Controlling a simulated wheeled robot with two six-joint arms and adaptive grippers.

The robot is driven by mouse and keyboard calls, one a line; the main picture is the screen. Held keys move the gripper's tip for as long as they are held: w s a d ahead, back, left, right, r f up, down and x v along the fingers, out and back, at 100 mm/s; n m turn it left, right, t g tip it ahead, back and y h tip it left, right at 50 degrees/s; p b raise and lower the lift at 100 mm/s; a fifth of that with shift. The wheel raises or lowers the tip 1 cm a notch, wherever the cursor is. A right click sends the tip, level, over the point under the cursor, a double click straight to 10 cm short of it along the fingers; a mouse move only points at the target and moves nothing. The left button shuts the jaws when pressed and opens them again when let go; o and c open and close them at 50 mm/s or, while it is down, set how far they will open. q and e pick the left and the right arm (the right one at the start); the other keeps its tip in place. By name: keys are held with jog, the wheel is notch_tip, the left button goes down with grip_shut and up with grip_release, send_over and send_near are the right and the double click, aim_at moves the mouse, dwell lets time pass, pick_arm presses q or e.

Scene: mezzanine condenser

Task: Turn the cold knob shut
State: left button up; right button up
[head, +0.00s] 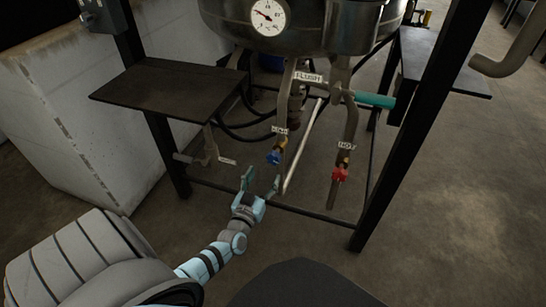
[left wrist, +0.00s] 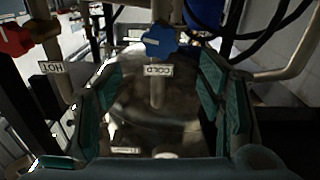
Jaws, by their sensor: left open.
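The cold knob (head: 273,157) is blue and sits on a thin pipe under the metal vessel, with a small label just above it in the head view. In the left wrist view the blue knob (left wrist: 159,41) is at the top centre, by a COLD label (left wrist: 158,70). My left gripper (head: 261,182) is open and empty, just below and left of the knob, apart from it. Its teal finger pads frame the left wrist view, with the knob between and beyond them. My right gripper is in neither view.
The red hot knob (head: 339,174) hangs to the right, also in the left wrist view (left wrist: 16,40). A teal flush handle (head: 374,100) is above it. A dark shelf (head: 165,86) is at left. A frame bar (head: 310,212) runs low in front. Black hoses hang behind.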

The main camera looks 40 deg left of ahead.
aim_at(273, 160)
pick_arm(q)
jog(key=x, duration=0.2)
jog(key=b+x, duration=0.2)
jog(key=x, duration=0.1)
jog(key=shift+w+a+f, duration=0.1)
jog(key=shift+w+f, duration=0.25)
jog(key=shift+f, duration=0.05)
jog(key=b+x, duration=0.2)
jog(key=x, duration=0.1)
jog(key=shift+w+a+r, duration=0.1)
jog(key=shift+w+r, duration=0.05)
jog(key=shift+w, duration=0.05)
jog(key=shift+w+r, duration=0.1)
jog(key=shift+w, duration=0.15)
jog(key=c, duration=1.2)
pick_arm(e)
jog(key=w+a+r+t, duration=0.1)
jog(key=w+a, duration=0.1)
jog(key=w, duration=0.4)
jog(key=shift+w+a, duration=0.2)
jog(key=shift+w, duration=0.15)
